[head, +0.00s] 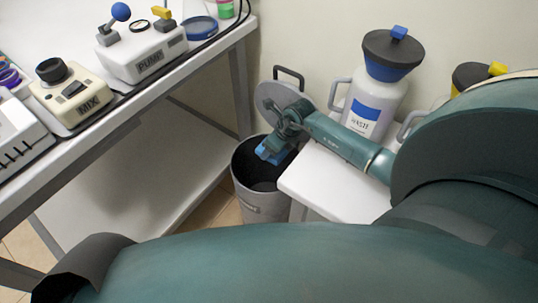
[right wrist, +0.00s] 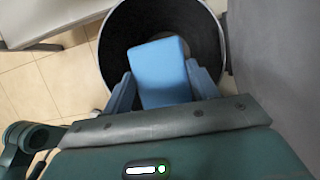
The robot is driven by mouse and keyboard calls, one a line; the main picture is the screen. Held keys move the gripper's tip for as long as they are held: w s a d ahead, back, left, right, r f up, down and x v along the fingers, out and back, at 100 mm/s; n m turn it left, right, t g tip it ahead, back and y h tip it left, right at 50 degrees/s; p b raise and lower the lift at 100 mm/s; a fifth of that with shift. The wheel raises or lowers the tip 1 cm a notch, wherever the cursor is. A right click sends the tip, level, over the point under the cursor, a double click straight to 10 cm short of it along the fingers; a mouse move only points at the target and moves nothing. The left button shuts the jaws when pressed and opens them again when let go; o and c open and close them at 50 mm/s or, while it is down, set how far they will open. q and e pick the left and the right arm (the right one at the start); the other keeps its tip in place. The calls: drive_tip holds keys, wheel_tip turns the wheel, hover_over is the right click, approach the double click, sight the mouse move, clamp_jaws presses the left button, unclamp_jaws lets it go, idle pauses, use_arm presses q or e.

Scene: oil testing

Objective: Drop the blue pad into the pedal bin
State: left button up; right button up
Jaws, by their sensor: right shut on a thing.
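The pedal bin (head: 262,205) is a grey round bin with a dark inside, standing on the floor between the bench and a low white table. Its round lid (head: 272,97) looks raised, and the bin is open. My right gripper (head: 270,153) is over the bin's mouth, pointing down, and is shut on the blue pad (right wrist: 160,72). My left gripper is not in view.
A low white table (head: 325,190) stands right beside the bin and carries a white waste container (head: 365,110) with a blue and black top. The bench (head: 215,45) on the left holds the MIX (head: 70,93) and PUMP (head: 140,50) devices.

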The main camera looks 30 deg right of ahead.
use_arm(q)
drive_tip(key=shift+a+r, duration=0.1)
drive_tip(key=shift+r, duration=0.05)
use_arm(e)
drive_tip(key=shift+f, duration=0.2)
drive_tip(key=o, duration=1)
drive_tip(key=shift+s+r, duration=0.1)
drive_tip(key=shift+r, duration=0.2)
use_arm(q)
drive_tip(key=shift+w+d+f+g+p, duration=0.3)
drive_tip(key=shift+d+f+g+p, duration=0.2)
drive_tip(key=shift+p, duration=0.75)
use_arm(e)
drive_tip(key=v, duration=1.2)
drive_tip(key=shift+s+r, duration=0.15)
drive_tip(key=shift+r, duration=0.05)
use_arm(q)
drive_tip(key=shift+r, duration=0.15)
